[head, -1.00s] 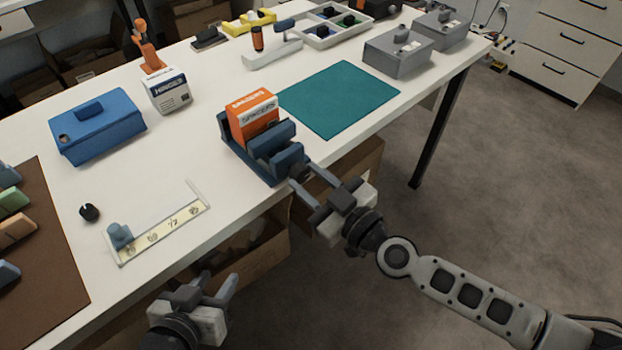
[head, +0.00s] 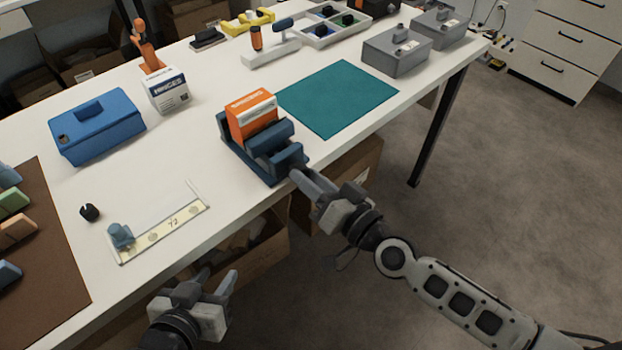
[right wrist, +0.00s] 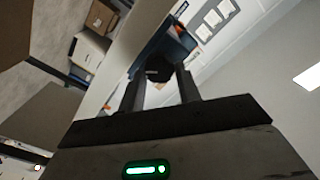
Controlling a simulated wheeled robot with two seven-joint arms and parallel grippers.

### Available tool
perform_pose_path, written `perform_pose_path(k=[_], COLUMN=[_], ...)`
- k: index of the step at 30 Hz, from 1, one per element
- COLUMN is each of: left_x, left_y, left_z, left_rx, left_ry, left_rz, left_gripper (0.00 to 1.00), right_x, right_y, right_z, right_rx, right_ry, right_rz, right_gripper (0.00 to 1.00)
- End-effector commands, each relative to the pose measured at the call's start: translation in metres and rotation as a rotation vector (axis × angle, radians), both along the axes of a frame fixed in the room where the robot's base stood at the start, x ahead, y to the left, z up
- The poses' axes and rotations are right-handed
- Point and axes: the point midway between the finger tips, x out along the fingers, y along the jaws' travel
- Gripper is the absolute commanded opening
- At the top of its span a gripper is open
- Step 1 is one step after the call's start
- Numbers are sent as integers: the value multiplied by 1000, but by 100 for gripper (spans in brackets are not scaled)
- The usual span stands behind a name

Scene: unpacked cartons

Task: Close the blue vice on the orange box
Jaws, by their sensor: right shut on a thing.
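The blue vice (head: 233,151) sits at the table's front edge, and it also shows in part in the right wrist view (right wrist: 150,50). The orange box (head: 247,116) stands upright between its jaws, its lower part hidden by the near jaw (head: 270,138). I cannot tell whether that jaw touches the box. My right gripper (head: 297,175) is at the vice's near end, its fingers (right wrist: 160,85) shut on the dark round vice knob (right wrist: 158,68). My left gripper (head: 219,287) is open and empty, low in front of the table.
A teal mat (head: 340,97) lies right of the vice, with grey boxes (head: 397,52) beyond. A hinges box (head: 166,91) and a blue lidded box (head: 97,125) stand left. A marked strip (head: 165,232) lies near the front edge. Open cartons (head: 262,250) are below the table.

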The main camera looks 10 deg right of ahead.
Motion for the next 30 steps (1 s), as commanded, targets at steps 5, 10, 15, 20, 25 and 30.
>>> perform_pose_path(k=[5,10,15,20,25,30], left_x=[1,-1,-3,-4,-4,-3], left_y=[-1,-1,-1,-1,-2,-2], left_z=[1,-1,-5,-7,-9,-8], left_rx=[-5,-9,-12,-16,-22,-28], left_ry=[-8,-5,3,5,5,0], left_rz=[0,1,1,1,3,4], left_gripper=[38,38,38,38,38,38], right_x=[0,0,0,0,0,0], right_y=[-1,-1,-1,-1,-1,-1], right_z=[-2,-3,-3,-4,-4,-5], right_rx=[136,268,400,523,654,786], right_ry=[102,196,292,381,477,572], right_rz=[-1,0,-1,-2,-2,-1], right_gripper=[11,11,11,11,11,11])
